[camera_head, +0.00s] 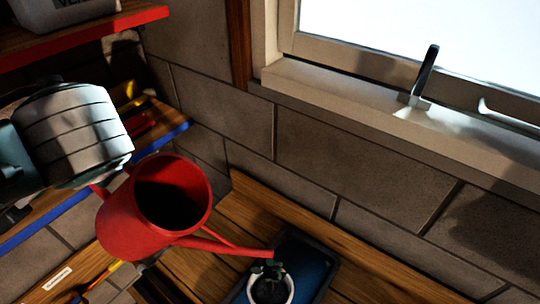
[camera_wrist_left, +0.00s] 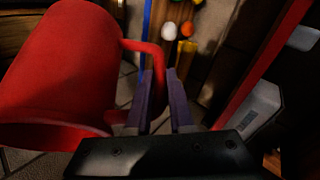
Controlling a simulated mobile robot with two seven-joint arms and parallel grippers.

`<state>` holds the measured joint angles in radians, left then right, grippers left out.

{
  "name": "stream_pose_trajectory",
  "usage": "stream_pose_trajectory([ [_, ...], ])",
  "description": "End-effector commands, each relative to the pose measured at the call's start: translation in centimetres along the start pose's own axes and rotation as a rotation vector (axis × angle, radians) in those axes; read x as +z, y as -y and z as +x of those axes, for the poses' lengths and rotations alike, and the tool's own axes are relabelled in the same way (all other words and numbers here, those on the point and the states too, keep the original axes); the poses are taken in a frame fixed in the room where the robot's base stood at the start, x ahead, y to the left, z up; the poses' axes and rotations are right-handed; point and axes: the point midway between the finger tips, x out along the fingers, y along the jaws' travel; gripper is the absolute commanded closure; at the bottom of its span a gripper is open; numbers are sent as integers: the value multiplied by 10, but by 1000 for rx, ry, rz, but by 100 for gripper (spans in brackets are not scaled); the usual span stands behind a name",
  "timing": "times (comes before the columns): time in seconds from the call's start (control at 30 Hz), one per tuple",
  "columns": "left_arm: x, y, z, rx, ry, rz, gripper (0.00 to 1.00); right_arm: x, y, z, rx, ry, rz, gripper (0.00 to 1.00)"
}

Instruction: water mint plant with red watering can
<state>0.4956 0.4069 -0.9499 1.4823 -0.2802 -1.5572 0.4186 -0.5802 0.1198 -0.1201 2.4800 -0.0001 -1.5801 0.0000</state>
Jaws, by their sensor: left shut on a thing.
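The red watering can (camera_head: 128,222) is held up over the wooden bench, its open top facing the head camera. Its long spout runs right, and the tip appears just over the mint plant (camera_head: 268,270). The plant is small and dark in a round white pot (camera_head: 289,290). I cannot tell whether water flows. My left gripper (camera_wrist_left: 161,82) is shut on the can's handle, seen in the left wrist view, where the can's body (camera_wrist_left: 65,65) fills the left side. In the head view my left wrist hides the fingers. My right gripper is in neither view.
The pot stands on a dark blue tray (camera_head: 318,262) on the wooden bench (camera_head: 240,215) against a block wall. A window sill (camera_head: 400,115) is above. A red-edged shelf (camera_head: 85,38) and a blue-edged shelf (camera_head: 160,140) with several colourful items are at left.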

Motion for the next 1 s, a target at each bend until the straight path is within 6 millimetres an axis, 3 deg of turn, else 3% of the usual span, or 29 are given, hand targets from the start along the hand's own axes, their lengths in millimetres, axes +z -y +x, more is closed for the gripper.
stream_pose_trajectory([
  [0.7,37,-36,84,318,5,-139,100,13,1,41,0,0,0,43],
  [1.0,41,-39,96,379,0,-166,100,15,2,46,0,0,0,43],
])
